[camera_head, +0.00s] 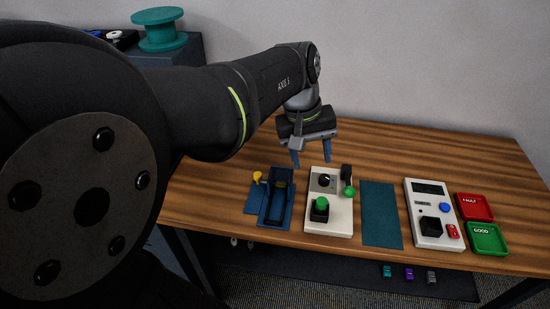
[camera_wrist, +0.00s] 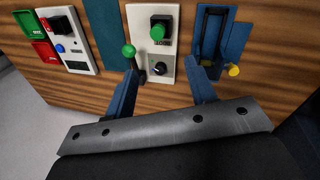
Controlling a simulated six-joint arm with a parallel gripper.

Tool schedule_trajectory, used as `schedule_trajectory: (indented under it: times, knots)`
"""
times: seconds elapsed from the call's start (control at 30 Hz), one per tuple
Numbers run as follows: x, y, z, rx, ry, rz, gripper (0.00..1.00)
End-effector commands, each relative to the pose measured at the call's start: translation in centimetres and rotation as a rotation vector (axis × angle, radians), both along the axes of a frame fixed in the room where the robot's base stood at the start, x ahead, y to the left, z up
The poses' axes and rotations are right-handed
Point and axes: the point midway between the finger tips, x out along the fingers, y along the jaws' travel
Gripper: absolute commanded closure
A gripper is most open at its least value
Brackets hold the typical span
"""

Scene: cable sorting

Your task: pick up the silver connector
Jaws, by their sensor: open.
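Several small connectors show below the table's front edge in the head view. The rightmost is grey and looks like the silver connector (camera_head: 431,277); a purple connector (camera_head: 409,273) and a teal connector (camera_head: 387,271) are left of it. My gripper (camera_head: 311,159) is open and empty above the back of the table, well up and left of the grey connector. In the wrist view my gripper's blue fingers (camera_wrist: 161,66) are spread apart with nothing held between them. No connector shows in the wrist view.
On the wooden table (camera_head: 400,150) stand a blue fixture (camera_head: 276,212), a white box with a green button (camera_head: 341,218), a teal mat (camera_head: 381,215), a white tester (camera_head: 423,190), a red tray (camera_head: 474,217) and a green tray (camera_head: 503,251). The table's back is clear.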

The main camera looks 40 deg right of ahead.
Motion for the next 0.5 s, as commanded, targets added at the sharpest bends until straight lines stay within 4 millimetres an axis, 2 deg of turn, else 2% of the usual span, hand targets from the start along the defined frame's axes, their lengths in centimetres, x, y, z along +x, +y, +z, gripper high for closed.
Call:
schedule_trajectory:
  times: [0.1,0.3,0.5]
  knots:
    - [-0.8,-0.4,0.4,-0.018,-0.090,-0.289,0.49]
    - [-1.8,-0.9,1.1,-0.031,-0.214,-0.708,0.49]
    - [-2.2,-1.2,1.4,-0.032,-0.272,-0.921,0.49]
